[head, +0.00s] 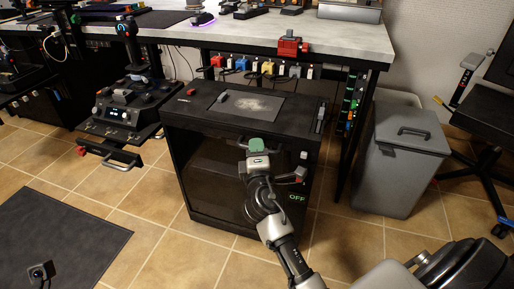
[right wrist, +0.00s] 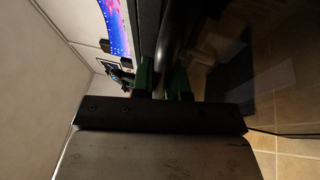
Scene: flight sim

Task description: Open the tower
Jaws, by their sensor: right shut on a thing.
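The tower (head: 180,121) is a black box-shaped case on the tiled floor under the desk. Its front is a dark glass door (head: 212,172) that looks closed, with a green "OFF" mark at its lower right. My right gripper (head: 257,146) is at the top of the front, shut on the door's dark handle. In the right wrist view the green fingers (right wrist: 161,80) lie on either side of a dark bar, and the dark glass (right wrist: 235,70) is to the right. My left gripper is not in view.
A grey bin (head: 398,160) stands right of the tower, with a chair (head: 485,115) beyond. A control unit (head: 125,120) is at the left. The desk (head: 350,40) is above and behind. A dark mat (head: 75,240) lies front left; tiles before the tower are clear.

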